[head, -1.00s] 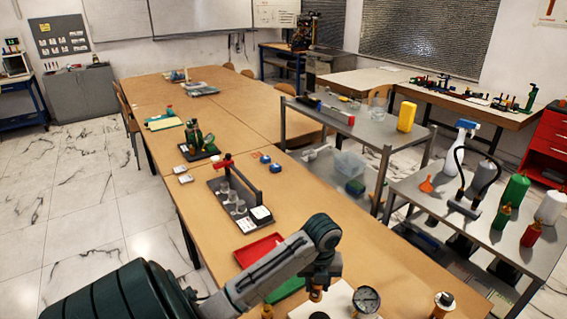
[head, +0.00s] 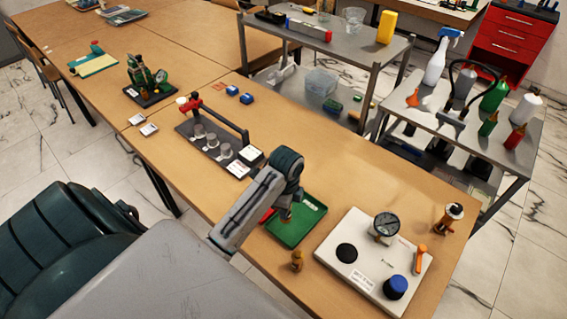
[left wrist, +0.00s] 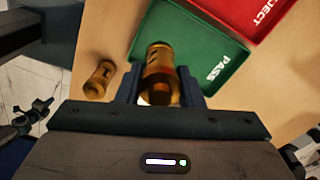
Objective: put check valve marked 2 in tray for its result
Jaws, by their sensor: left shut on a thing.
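My left gripper (head: 286,212) is shut on a brass check valve (left wrist: 160,75). The held valve carries a dark mark that I cannot read clearly. In the left wrist view it is over the near edge of the green tray (left wrist: 213,50), which is labelled PASS; I cannot tell the height. The green tray (head: 312,220) also shows in the head view under the gripper. The red tray (left wrist: 283,18), labelled REJECT, lies beside it, mostly hidden by my arm in the head view.
The white test board (head: 340,275) with gauge (head: 385,226), blue knob and orange lever is right of the green tray. A brass fitting (head: 447,218) stands beyond it. A dark rack (head: 215,140) with clear cups is behind my arm.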

